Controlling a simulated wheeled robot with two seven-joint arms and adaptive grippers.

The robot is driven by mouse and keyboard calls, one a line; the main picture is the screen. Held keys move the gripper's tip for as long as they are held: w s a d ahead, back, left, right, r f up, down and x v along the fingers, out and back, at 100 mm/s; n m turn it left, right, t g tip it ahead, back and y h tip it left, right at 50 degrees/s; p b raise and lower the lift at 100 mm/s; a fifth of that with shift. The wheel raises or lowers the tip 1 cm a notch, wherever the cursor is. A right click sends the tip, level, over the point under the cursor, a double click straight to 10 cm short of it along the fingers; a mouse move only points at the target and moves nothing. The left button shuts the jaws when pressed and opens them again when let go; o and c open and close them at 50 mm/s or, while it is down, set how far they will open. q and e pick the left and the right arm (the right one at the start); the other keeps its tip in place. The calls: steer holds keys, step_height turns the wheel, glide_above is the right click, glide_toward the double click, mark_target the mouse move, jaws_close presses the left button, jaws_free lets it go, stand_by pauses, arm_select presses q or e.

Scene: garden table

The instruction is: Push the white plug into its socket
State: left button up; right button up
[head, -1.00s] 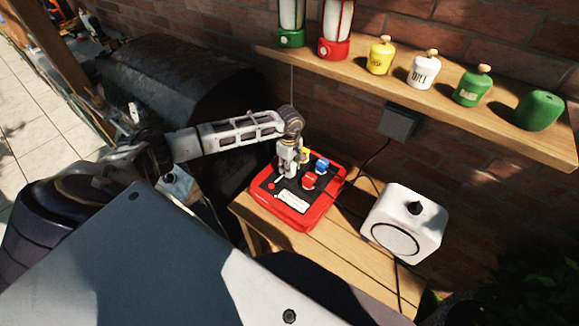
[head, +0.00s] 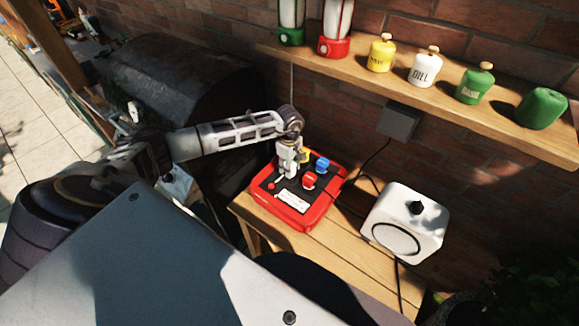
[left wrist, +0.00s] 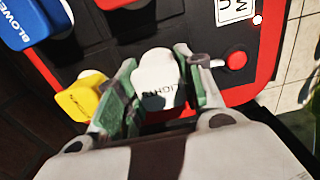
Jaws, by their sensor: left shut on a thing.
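The white plug (left wrist: 160,82) shows in the left wrist view with dark lettering on its top, partly hidden by the fingers. My left gripper (left wrist: 165,88) is shut on it, with green-padded fingers on both sides. In the head view my left gripper (head: 287,168) points down over the red box with a black top (head: 291,223). The plug is at the box's black panel. Its socket is hidden beneath the plug and fingers, so I cannot tell how deep it sits. My right gripper is not in view.
A yellow plug (left wrist: 82,97) is close beside the left finger, and a blue plug (left wrist: 27,22) is farther off. A red plug (head: 309,180) stands on the box. A white speaker-like box (head: 404,222) stands right on the wooden table (head: 335,255). A shelf (head: 440,95) holds lanterns and jars.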

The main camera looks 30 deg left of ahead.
arm_select(q)
steer(key=shift+f+b, duration=0.35)
steer(key=shift+f, duration=0.05)
steer(key=o, duration=1)
steer(key=shift+r, duration=0.1)
steer(key=shift+r, duration=5.9)
